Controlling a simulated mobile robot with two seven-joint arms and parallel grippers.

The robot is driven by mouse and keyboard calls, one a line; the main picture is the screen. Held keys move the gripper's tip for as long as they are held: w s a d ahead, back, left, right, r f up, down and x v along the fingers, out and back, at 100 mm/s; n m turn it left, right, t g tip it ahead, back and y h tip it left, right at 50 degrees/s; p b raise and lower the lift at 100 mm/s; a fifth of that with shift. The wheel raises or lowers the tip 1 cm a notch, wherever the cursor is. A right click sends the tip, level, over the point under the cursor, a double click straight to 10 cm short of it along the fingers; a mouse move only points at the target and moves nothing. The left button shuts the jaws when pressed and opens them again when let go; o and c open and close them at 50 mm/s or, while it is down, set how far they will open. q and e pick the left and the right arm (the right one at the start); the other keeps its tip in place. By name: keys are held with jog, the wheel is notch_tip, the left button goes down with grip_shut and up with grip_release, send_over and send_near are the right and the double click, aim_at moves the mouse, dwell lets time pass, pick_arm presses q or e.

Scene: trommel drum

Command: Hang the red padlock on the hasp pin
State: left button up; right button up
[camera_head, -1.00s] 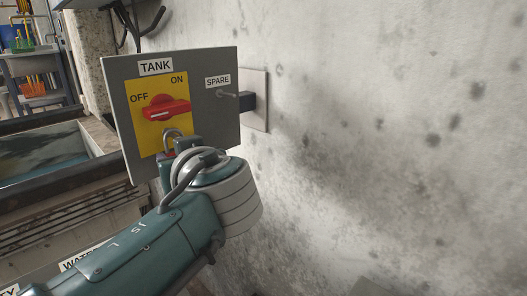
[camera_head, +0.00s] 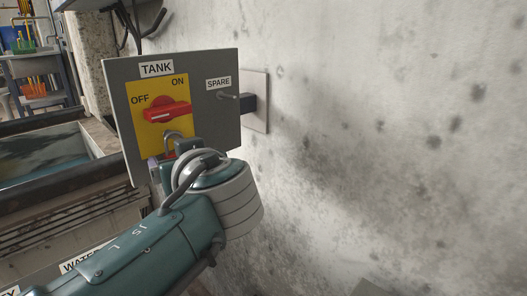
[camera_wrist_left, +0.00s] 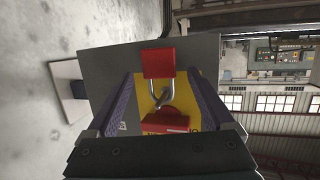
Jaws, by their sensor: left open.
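The red padlock (camera_wrist_left: 159,64) shows in the left wrist view, its metal shackle pointing toward the red switch handle (camera_wrist_left: 166,120). In the head view its shackle (camera_head: 172,136) shows just below the red handle (camera_head: 167,111); my gripper hides most of its body. The shackle's exact seating there cannot be told. A bare pin (camera_head: 230,96) sticks out under the SPARE label. My left gripper (camera_head: 169,158) is at the padlock, open, with one finger (camera_wrist_left: 120,105) on each side of it and visible gaps between. My right gripper is not in view.
The grey TANK panel (camera_head: 220,131) stands out from the stained concrete wall (camera_head: 380,120) on a bracket. A water-filled trough (camera_head: 45,155) lies at the left. Space in front of the wall to the right is clear.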

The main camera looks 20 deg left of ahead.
pick_arm(q)
jog(key=p+v, duration=0.2)
jog(key=v, duration=0.8)
jog(key=s+a+r+m+g+h+p, duration=0.25)
jog(key=s+r+p, duration=0.35)
jog(key=p, duration=0.5)
jog(key=s+a+r+m+g+h+p, duration=0.1)
jog(key=s+r+m+g+h+p, duration=0.15)
jog(key=s+r+p, duration=0.6)
jog(key=s+d+r+m+h+p, duration=0.3)
jog(key=r+p, duration=0.5)
jog(key=p, duration=0.2)
jog(key=s+d+r+m+h+p, duration=0.3)
jog(key=r+m+h+p, duration=0.1)
jog(key=r+p, duration=0.6)
notch_tip(320, 180, up, 35)
jog(key=d+p, duration=0.1)
jog(key=p, duration=3.6)
jog(key=shift+s+r+g, duration=0.2)
jog(key=shift+s+g, duration=0.05)
jog(key=shift+g, duration=0.05)
jog(key=shift+f, duration=0.1)
